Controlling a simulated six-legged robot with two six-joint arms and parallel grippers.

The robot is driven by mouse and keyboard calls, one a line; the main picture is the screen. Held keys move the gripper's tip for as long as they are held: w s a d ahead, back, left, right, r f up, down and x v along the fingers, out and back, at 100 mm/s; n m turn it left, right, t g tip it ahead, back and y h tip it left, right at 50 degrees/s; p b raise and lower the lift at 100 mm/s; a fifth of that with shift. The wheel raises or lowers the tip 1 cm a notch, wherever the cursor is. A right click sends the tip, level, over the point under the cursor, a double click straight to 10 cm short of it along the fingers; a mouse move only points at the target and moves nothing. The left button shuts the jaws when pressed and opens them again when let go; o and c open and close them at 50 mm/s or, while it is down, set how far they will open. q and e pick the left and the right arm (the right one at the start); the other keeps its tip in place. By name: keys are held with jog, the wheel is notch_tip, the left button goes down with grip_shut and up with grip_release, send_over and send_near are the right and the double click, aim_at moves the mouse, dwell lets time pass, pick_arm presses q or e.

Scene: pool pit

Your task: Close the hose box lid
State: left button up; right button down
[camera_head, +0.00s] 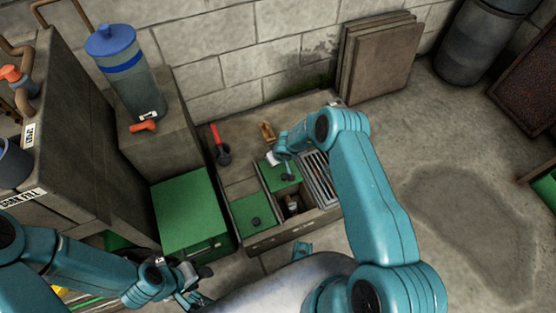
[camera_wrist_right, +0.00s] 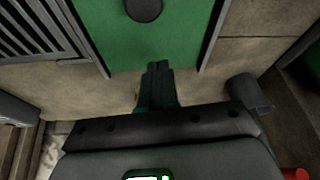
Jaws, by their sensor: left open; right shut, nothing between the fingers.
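A green chest (camera_head: 190,213) stands left of centre in the head view, its flat top down. Right of it, a low box unit (camera_head: 268,239) holds two green panels with black knobs; the farther panel (camera_head: 284,178) also shows in the right wrist view (camera_wrist_right: 165,35). An open compartment (camera_head: 292,206) lies beside the panels. I cannot tell which of these is the hose box. My right gripper (camera_wrist_right: 158,66) is shut and empty, its tips at the edge of the farther panel; contact is unclear. My left gripper (camera_head: 198,292) is open and empty, in front of the chest.
A grate (camera_head: 320,178) lies right of the farther panel. A red-handled dark cup (camera_head: 223,155) stands behind the panels. A blue-topped canister (camera_head: 128,80) stands on a block at the left. Boards (camera_head: 380,60) lean on the wall.

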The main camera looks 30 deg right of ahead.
aim_at(279, 172)
jog(key=shift+s+p, duration=0.15)
jog(key=shift+p, duration=0.35)
jog(key=shift+s+p, duration=0.3)
jog(key=shift+s, duration=0.2)
jog(key=shift+s+d+f, duration=0.1)
jog(key=shift+s+f, duration=0.1)
jog(key=shift+s, duration=0.25)
jog(key=shift+s+f, duration=0.15)
jog(key=shift+s, duration=0.65)
jog(key=shift+s, duration=0.1)
